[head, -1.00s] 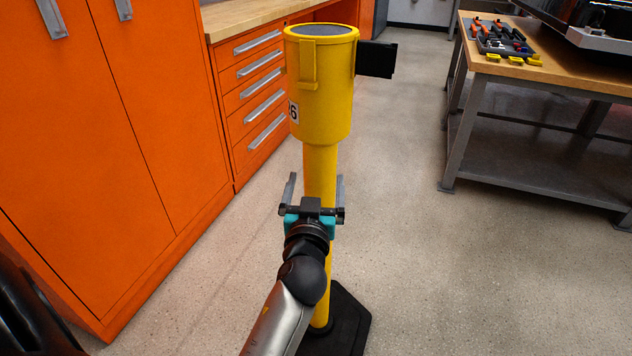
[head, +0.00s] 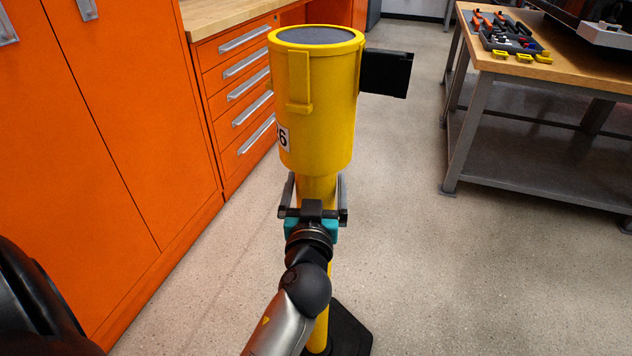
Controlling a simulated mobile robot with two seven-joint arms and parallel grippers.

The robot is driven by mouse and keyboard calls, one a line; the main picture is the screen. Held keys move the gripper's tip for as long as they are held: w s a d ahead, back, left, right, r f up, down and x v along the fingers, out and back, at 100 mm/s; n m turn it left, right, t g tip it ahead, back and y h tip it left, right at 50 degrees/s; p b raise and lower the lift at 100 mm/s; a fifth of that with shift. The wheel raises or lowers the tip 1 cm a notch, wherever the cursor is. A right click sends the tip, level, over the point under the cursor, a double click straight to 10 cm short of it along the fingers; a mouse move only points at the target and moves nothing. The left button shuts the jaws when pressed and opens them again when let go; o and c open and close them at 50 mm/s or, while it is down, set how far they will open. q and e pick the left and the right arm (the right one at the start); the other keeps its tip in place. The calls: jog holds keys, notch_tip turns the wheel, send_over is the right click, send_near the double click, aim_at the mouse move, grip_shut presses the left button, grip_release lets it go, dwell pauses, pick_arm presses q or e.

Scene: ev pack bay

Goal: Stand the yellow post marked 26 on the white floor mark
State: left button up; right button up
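The yellow post (head: 315,110) stands upright on a black base (head: 350,330). It has a wide drum head with a dark top, a black piece (head: 386,73) sticking out to the right, and a white label (head: 283,138) whose visible part reads 6. My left gripper (head: 314,190) is at the thinner tube just below the drum head. Its two fingers stand open on either side of the tube, with a small gap visible on the left. My arm hides part of the lower tube. The white floor mark and my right gripper are not in view.
Orange cabinets (head: 110,130) and a drawer unit (head: 235,100) line the left side. A wood-topped workbench (head: 560,72) with a tool tray (head: 505,38) stands at the right. The speckled floor (head: 420,270) between them is clear.

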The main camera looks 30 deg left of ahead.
aim_at(316, 166)
pick_arm(q)
grip_shut()
jog(key=shift+r, duration=0.35)
jog(key=shift+w, duration=0.1)
jog(key=shift+r+p, duration=1.55)
jog(key=shift+r, duration=0.2)
